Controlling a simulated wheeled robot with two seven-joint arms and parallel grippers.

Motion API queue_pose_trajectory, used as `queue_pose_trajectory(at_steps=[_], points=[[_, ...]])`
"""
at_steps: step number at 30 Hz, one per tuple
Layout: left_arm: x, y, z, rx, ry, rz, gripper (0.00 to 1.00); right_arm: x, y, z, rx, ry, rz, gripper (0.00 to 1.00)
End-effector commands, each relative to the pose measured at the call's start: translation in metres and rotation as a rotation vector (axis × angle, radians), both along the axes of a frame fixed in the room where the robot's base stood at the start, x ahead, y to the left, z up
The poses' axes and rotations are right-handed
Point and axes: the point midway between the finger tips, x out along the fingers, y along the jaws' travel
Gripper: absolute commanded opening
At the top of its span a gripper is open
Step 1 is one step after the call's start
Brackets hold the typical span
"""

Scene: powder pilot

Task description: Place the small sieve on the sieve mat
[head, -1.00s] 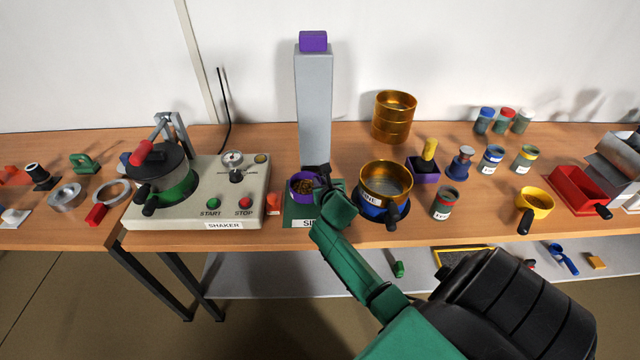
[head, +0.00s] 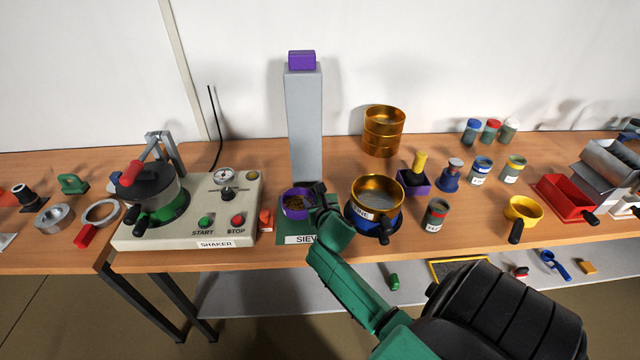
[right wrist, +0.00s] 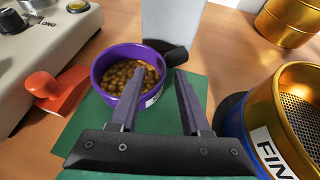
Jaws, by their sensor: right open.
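The small sieve (head: 297,204) is a purple round bowl with a white label and brown grains in it. It sits upright on the green sieve mat (head: 283,229), whose white label is partly covered by my arm. In the right wrist view the sieve (right wrist: 108,84) rests on the mat (right wrist: 88,118), with its dark handle (right wrist: 176,55) pointing right. My right gripper (head: 319,190) is open at the sieve's right side. In the right wrist view its fingers (right wrist: 158,75) are apart and empty; the left one overlaps the sieve's near right side. My left gripper is out of view.
A grey column (head: 304,125) stands right behind the mat. A gold sieve labelled FINE (head: 376,190) on a blue base stands close to the right. The shaker (head: 225,232) and an orange piece (right wrist: 58,92) are to the left.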

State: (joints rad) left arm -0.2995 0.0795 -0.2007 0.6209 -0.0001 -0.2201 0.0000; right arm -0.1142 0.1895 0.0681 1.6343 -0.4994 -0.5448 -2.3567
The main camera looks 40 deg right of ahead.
Motion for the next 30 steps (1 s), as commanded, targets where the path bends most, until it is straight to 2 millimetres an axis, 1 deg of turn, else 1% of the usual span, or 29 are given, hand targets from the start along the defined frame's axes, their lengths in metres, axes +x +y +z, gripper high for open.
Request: queue_pose_trajectory(at_steps=[1, 6, 9, 12, 15, 30], points=[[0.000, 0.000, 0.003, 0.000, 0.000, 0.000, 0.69, -0.010, 0.004, 0.005, -0.002, 0.002, 0.001, 0.47], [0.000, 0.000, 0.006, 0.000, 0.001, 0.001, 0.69, -0.041, 0.019, 0.022, -0.001, 0.001, 0.002, 0.47], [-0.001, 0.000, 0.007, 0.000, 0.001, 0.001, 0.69, -0.058, 0.026, 0.030, 0.000, 0.001, 0.000, 0.47], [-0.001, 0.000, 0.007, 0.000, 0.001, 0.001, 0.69, -0.069, 0.031, 0.036, -0.001, 0.000, 0.000, 0.47], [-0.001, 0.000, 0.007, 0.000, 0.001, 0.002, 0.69, -0.073, 0.033, 0.038, 0.000, 0.000, -0.001, 0.47], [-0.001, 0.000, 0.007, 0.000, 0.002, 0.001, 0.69, -0.073, 0.033, 0.038, 0.006, -0.002, -0.004, 0.47]])
